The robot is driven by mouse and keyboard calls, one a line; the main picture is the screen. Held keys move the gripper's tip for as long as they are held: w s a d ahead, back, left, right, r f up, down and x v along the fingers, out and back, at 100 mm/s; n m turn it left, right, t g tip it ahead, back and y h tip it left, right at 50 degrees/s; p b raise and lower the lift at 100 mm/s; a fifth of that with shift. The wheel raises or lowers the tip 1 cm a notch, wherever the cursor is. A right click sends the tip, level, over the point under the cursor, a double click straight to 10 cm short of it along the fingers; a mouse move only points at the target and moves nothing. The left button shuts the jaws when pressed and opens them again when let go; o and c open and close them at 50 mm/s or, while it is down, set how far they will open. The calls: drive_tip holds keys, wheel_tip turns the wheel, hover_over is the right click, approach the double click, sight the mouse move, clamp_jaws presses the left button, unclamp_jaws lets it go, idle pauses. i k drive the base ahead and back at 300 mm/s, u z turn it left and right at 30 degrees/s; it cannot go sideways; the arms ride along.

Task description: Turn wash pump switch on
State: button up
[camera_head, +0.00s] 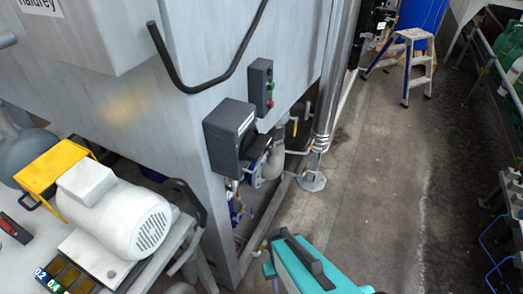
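A dark grey control box (260,88) with a red button and a green button is mounted on the side of the large grey machine. Below and left of it is a bigger dark grey box (230,135) with a pale label, too small to read. A red switch or light sits on a black housing (14,228) at the far left edge. I cannot tell which of these is the wash pump switch, or its setting. My gripper is not seen in this view.
A white motor (115,213) with a yellow bracket (52,168) stands at the left. Pipes and a blue pump (259,165) lie under the machine. A teal body with a black handle (303,262) fills the bottom middle. A step stool (411,62) stands far back. The concrete floor (375,170) is clear.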

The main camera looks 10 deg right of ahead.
sight(256, 145)
drive_tip(key=k, duration=0.2)
drive_tip(key=u, duration=3.3)
drive_tip(key=k, duration=1.75)
drive_tip(key=z, duration=0.3)
